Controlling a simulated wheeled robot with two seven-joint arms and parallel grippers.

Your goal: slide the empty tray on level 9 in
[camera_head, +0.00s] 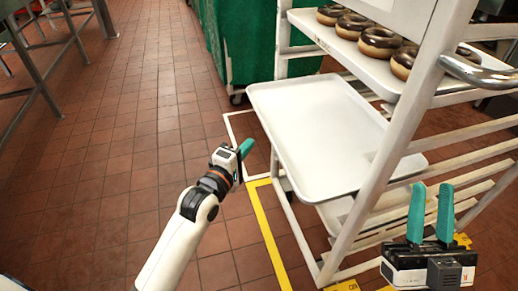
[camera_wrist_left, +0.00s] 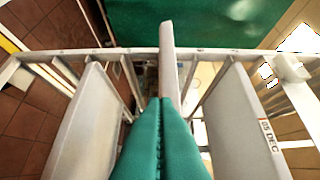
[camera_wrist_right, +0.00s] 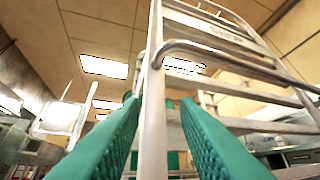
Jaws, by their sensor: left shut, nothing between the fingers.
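The empty white tray (camera_head: 320,130) sticks out of the rack towards the left, below a tray of doughnuts. My left gripper (camera_head: 247,147) is shut and empty, just left of the tray's outer edge in the head view; I cannot tell whether it touches. In the left wrist view its closed green fingers (camera_wrist_left: 160,105) point at a thin pale strip seen edge-on, perhaps this tray. My right gripper (camera_head: 431,212) is open, its fingers pointing up near the rack's right side. In the right wrist view a white rack post (camera_wrist_right: 153,100) shows between the fingers; its depth is unclear.
The white rack (camera_head: 385,150) holds a doughnut tray (camera_head: 365,68) above and another tray (camera_head: 335,212) below. A metal handle (camera_head: 478,73) juts out at upper right. A green bin (camera_head: 243,45) stands behind. Tiled floor (camera_head: 120,160) is clear on the left.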

